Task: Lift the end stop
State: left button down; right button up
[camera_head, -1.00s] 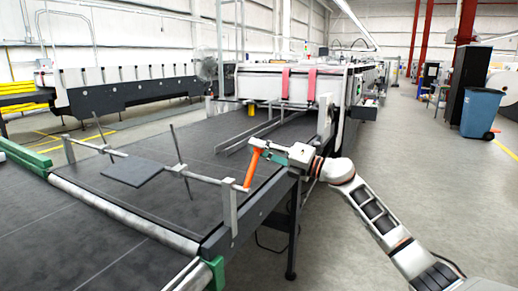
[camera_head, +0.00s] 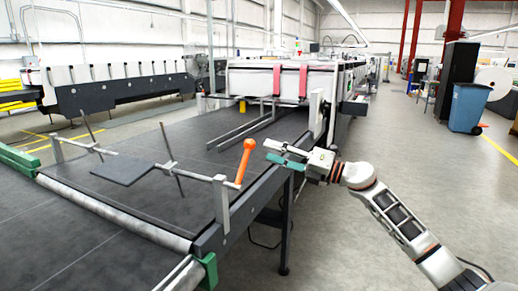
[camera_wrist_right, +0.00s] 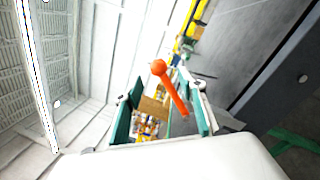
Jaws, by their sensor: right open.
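The end stop is a dark flat plate (camera_head: 122,172) hanging on a thin grey cross bar (camera_head: 196,176) above the dark conveyor belt. An orange lever handle (camera_head: 245,162) with a round knob stands up at the right end of the bar, leaning slightly right. My right gripper (camera_head: 268,151) is open and empty, just right of the knob and apart from it in the head view. In the right wrist view, the handle (camera_wrist_right: 172,90) shows beyond and between the spread green fingers. My left gripper is not in view.
An upright grey bracket (camera_head: 222,206) carries the bar's near end at the conveyor's side rail (camera_head: 245,208). Thin upright rods (camera_head: 172,158) stand on the bar. The floor right of the conveyor is open, with a blue bin (camera_head: 468,108) farther back.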

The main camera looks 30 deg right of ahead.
jog(key=shift+v, duration=2)
jog(key=s+a+f+m+t+h, duration=0.15)
jog(key=s+a+f+m, duration=0.35)
jog(key=f, duration=0.5)
jog(key=s+a+f+m+h+p, duration=0.1)
jog(key=s+a+f+m+h, duration=0.15)
jog(key=f+m, duration=0.65)
jog(key=s+a+f+m+t+h, duration=0.1)
jog(key=s+a+f+m+h, duration=0.3)
jog(key=f, duration=0.8)
jog(key=s+a+f+m+g+h, duration=0.1)
jog(key=s+a+f+m+g, duration=0.2)
jog(key=s+f, duration=0.6)
jog(key=s+a+f+m+g, duration=0.4)
jog(key=s+f, duration=0.5)
jog(key=s, duration=0.5)
jog(key=a+m, duration=0.2)
jog(key=m, duration=0.1)
jog(key=shift+f+h, duration=0.35)
jog(key=shift+h, duration=0.05)
jog(key=shift+w+a, duration=0.1)
